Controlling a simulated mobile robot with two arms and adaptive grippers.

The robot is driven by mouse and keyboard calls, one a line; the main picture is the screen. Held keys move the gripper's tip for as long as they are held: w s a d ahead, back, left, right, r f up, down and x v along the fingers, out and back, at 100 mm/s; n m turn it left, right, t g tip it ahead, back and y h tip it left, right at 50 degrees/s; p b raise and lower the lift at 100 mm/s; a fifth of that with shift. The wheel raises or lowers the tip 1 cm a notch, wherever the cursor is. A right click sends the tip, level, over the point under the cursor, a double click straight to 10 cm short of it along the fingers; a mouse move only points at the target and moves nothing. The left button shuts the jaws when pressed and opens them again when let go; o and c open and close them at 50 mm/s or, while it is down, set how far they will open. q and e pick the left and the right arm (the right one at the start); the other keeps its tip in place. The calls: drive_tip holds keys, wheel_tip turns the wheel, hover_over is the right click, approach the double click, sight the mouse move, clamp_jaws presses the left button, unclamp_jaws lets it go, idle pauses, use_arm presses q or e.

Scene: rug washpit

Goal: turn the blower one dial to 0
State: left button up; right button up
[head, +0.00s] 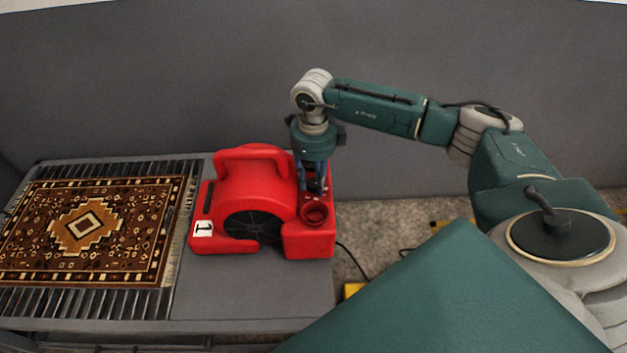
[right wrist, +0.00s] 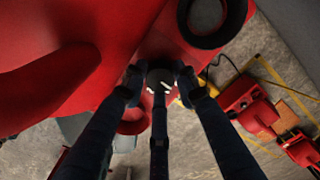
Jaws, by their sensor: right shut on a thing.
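The red blower (head: 255,185) with a white "1" label (head: 202,229) stands on the grey platform, in the middle of the head view. My right gripper (head: 313,187) points down onto the top of its right end, behind a round red collar (head: 314,215). In the right wrist view, the gripper (right wrist: 159,82) has its fingers closed around a small dark dial (right wrist: 158,77) with white marks. The fingers hide much of the dial, and I cannot read its setting. In the head view the dial is hidden by the gripper. My left gripper is not in view.
A patterned brown rug (head: 85,230) lies on a slatted rack (head: 90,306) left of the blower. The platform (head: 250,300) is bare in front of it. A black cable (head: 352,260) runs to the floor on the right. Other red machines (right wrist: 248,105) stand on the floor.

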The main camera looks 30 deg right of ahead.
sight(313, 183)
drive_tip(key=shift+n, duration=0.4)
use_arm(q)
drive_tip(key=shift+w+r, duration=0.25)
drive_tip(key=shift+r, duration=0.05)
use_arm(e)
drive_tip(key=o, duration=0.9)
drive_tip(key=shift+c, duration=0.2)
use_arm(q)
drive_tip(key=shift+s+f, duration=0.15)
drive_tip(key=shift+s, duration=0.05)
use_arm(e)
drive_tip(key=shift+r, duration=0.15)
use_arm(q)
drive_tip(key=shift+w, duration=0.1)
use_arm(e)
wheel_tip(313, 183, up, 12)
